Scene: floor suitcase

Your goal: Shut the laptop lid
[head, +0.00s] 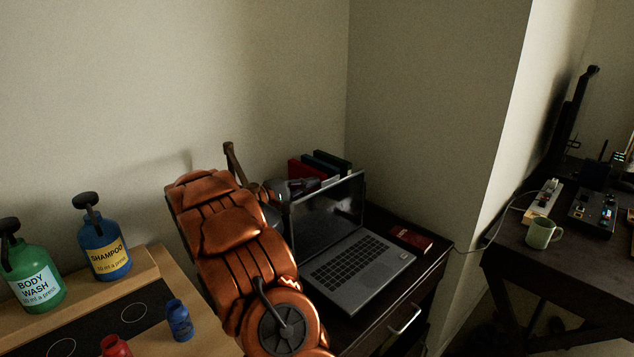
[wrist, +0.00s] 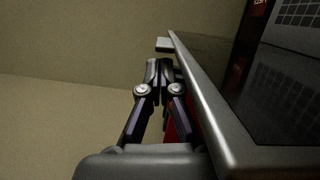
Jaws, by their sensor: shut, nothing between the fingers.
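The laptop (head: 360,265) stands open on a dark desk, its lid (head: 335,212) raised and leaning back over the keyboard base. In the wrist view the lid's edge (wrist: 204,95) runs from top centre to lower right, with the dark screen to its right. My gripper (head: 312,185) is at the upper left of the lid, at its back side. In the wrist view my gripper (wrist: 159,68) has its fingertips together, empty, just left of the lid edge. I cannot tell whether it touches the lid. My arm hides the laptop's left part in the head view.
Red and black books (head: 325,166) stand behind the lid, near my gripper. A small red item (head: 411,238) lies right of the laptop on the dark desk (head: 435,258). Pump bottles (head: 104,245) stand at the left. A mug (head: 541,233) sits on another table at the right.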

